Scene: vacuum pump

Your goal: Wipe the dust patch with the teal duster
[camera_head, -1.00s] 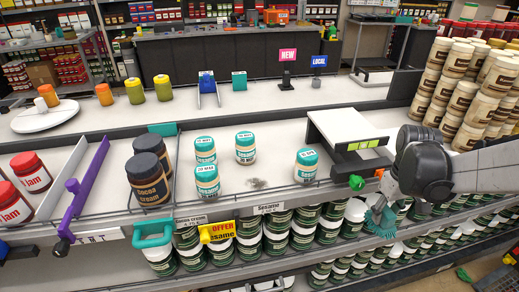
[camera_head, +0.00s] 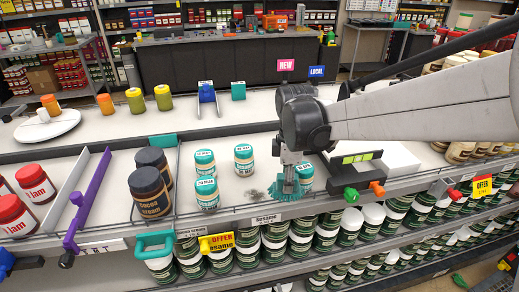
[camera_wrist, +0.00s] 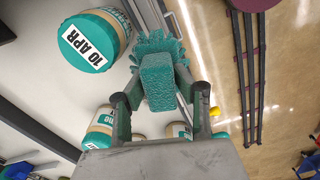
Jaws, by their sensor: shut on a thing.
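The teal duster (camera_head: 287,189) hangs bristles-down in my gripper (camera_head: 290,168) above the front of the sesame shelf. In the wrist view the fingers of my gripper (camera_wrist: 160,106) are shut on the duster's teal block (camera_wrist: 157,82), with its ruffled bristles beyond. The dust patch (camera_head: 250,195) is a small grey smudge on the white shelf, just left of the duster. I cannot tell whether the bristles touch the shelf. The dust patch cannot be made out in the wrist view.
A teal-lidded jar (camera_head: 306,175) stands right behind the duster, partly hidden. It or a similar jar (camera_wrist: 95,40) is close in the wrist view. More teal-lidded jars (camera_head: 207,193) stand left of the patch.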

